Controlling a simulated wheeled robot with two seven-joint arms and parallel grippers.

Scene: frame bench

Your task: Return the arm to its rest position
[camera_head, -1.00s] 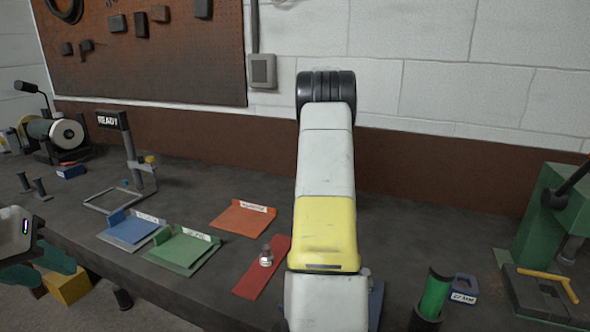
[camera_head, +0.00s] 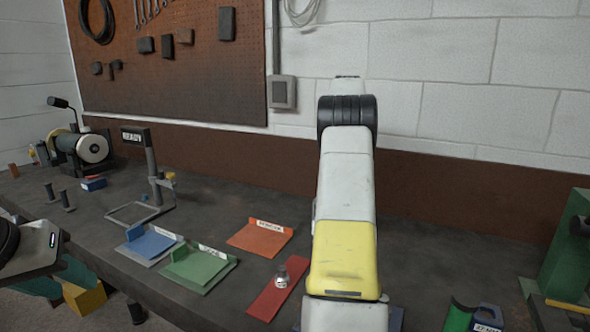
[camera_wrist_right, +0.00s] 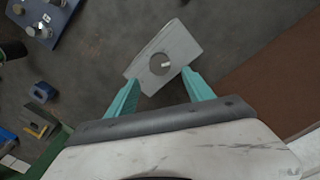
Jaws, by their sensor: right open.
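My right arm (camera_head: 345,210), white with a yellow section, reaches out over the middle of the bench in the head view; its gripper is hidden there. In the right wrist view my right gripper (camera_wrist_right: 160,92) is open, its two teal fingers spread wide with nothing held. A grey plate with a round hole (camera_wrist_right: 185,42) lies beyond the fingertips, seen between them.
Blue (camera_head: 150,246), green (camera_head: 200,268), orange (camera_head: 260,238) and red (camera_head: 270,300) trays lie left of my right arm. A READY sign stand (camera_head: 152,165) and a grinder (camera_head: 85,148) stand further left. A green machine (camera_head: 565,250) stands at right. A blue tray (camera_wrist_right: 60,15) holds metal parts.

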